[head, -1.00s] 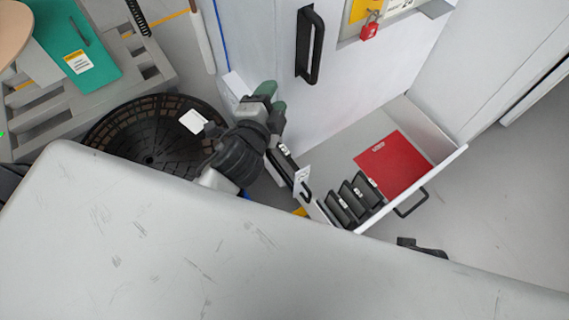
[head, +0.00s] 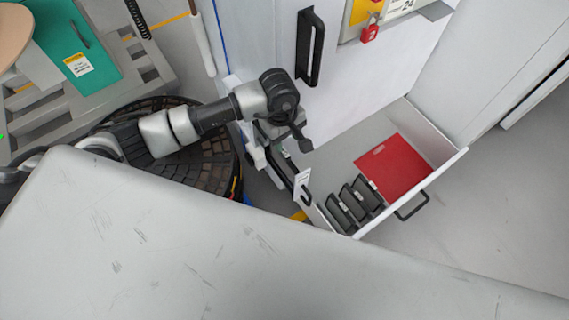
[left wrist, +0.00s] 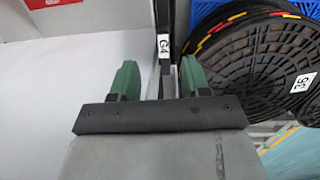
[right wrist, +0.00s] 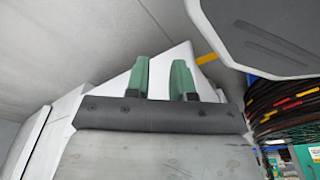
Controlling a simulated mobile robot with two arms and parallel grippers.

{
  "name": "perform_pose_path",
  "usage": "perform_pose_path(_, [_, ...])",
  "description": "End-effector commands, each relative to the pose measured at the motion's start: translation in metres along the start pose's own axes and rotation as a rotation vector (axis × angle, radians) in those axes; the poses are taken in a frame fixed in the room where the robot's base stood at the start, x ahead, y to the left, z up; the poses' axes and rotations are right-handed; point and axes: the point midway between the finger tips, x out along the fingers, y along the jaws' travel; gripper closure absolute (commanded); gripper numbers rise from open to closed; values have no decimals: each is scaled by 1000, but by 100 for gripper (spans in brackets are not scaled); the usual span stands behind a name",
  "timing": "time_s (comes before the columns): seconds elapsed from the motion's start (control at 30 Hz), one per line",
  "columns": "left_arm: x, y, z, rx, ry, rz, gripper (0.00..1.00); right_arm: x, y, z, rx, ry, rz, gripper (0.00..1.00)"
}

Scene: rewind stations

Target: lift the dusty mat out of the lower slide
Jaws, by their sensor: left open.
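My left gripper (head: 276,128) hangs at the left of a pulled-out white drawer (head: 446,166). In the left wrist view its green fingers (left wrist: 158,80) are apart. A dark upright strip (left wrist: 179,25) with a G4 tag shows beyond and between the fingertips; I cannot tell whether they touch it. In the drawer lies a flat red mat (head: 393,167) with a small slot; several black upright holders (head: 355,200) stand beside it. I cannot tell dust on it. In the right wrist view my right gripper's fingers (right wrist: 160,80) are apart, with a white panel behind them.
The cabinet door has a black handle (head: 309,46) and a red padlock (head: 369,34). A round black stack of discs (head: 222,160) stands at the left, near a slatted pallet (head: 62,115). A large grey surface (head: 180,250) fills the foreground. Floor right of the drawer is clear.

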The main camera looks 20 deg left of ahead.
Motion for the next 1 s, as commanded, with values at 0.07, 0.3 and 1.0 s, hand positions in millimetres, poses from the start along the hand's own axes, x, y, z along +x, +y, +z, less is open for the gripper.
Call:
perform_pose_path(0.07, [-1,-5,-13,15,56,-41,53,3,0,3,0,-2,-1,77])
perform_pose_path(0.3, [31,-9,-19,21,77,-62,53,-2,0,-6,1,6,0,77])
perform_pose_path(1.0, [106,-6,-25,19,74,-57,53,-31,2,-36,6,27,3,77])
